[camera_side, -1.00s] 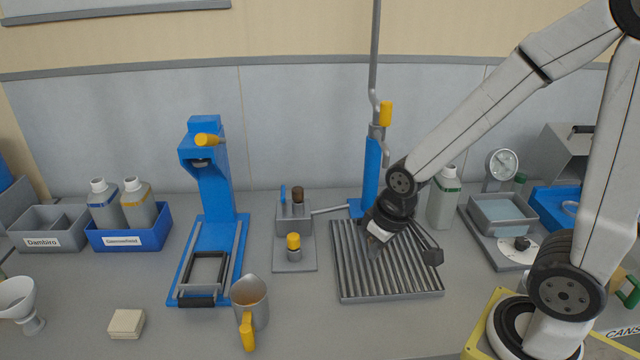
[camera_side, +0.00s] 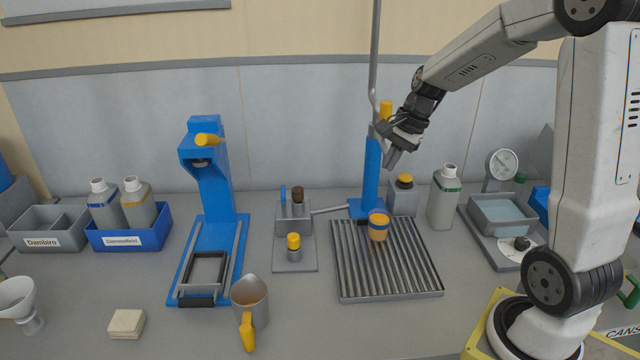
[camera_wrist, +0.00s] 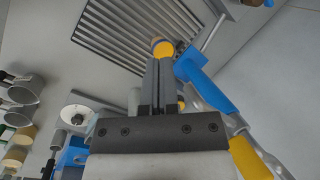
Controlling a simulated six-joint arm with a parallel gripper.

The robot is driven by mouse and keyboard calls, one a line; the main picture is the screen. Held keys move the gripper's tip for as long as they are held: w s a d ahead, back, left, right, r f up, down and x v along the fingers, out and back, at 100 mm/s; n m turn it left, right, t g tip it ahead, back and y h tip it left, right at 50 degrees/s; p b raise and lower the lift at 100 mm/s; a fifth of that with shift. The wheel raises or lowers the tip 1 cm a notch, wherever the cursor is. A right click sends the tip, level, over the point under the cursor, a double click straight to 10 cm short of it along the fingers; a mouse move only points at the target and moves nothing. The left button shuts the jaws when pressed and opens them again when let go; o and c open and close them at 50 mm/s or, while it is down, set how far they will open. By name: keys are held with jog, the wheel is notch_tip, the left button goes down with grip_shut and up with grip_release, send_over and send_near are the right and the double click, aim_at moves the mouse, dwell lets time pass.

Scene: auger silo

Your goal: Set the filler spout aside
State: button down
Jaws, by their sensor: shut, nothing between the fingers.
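The filler stand is a blue column (camera_side: 371,175) with a grey pipe (camera_side: 375,60) coming down from above and a yellow handle (camera_side: 386,109) at its top. The filler spout by the handle is largely hidden behind my gripper in the side view, and I cannot make out its exact pose. My gripper (camera_side: 391,162) is shut and empty, raised just right of the column, fingers pointing down. I cannot tell whether it touches the spout. In the wrist view my gripper (camera_wrist: 161,68) shows closed fingers, with the blue column (camera_wrist: 192,70) and yellow handle (camera_wrist: 250,158) to their right.
A grey canister (camera_side: 403,197) and a bottle (camera_side: 443,200) stand right of the column. A jug (camera_side: 250,300) and blue press (camera_side: 208,180) are left. Bench at front centre is clear.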

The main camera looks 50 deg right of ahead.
jog(key=s+d+r+m+t+y, duration=0.1)
jog(key=s+d+r+m+t, duration=0.1)
jog(key=d+r+m, duration=0.4)
jog(key=s+d+r+m+t, duration=0.2)
jog(key=d+r+m, duration=0.4)
jog(key=d, duration=0.7)
jog(key=shift+r+m+t+y, duration=0.3)
jog(key=shift+r+t+y, duration=0.15)
jog(key=shift+r, duration=0.3)
jog(key=w+a+r+x, duration=0.1)
jog(key=r+x, duration=0.1)
jog(key=x, duration=1)
jog(key=shift+w+a+f, duration=0.15)
jog(key=shift+w+f, duration=0.15)
jog(key=shift+w, duration=0.3)
jog(key=shift+a, duration=0.15)
